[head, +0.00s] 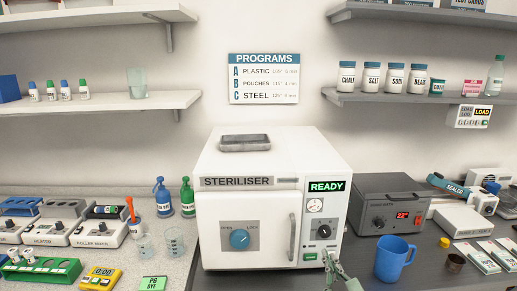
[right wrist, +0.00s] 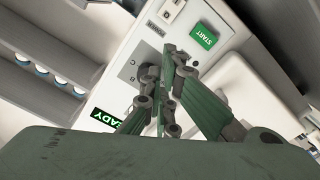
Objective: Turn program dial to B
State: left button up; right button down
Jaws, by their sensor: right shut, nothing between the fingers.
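The white steriliser (head: 210,170) stands on the counter with a lit green READY display (head: 326,187). Its right-hand panel bears a gauge (head: 315,205) and, below it, a small dark program dial (head: 323,231); its setting is too small to read. My right gripper (head: 328,258) is low in front of this panel, its fingers together and empty. The green START button (right wrist: 204,35) and READY display (right wrist: 108,113) show there. My left gripper is not in view.
A wall sign (head: 264,79) lists programs A, B and C; B is pouches.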

aim_at(325, 232)
jog(key=w+d+r+n+b, duration=0.1)
jog(key=w+n, duration=0.1)
jog(key=w+d+r+n, duration=0.1)
jog(key=n, duration=0.1)
jog(key=w+r+n+b, duration=0.1)
jog(key=w+n, duration=0.1)
jog(key=shift+w+d+r+b, duration=0.15)
jog(key=shift+w+d+b, duration=0.15)
jog(key=shift+d+b, duration=0.1)
jog(key=shift+d+r, duration=0.1)
jog(key=shift+r, duration=0.25)
dwell(0.4)
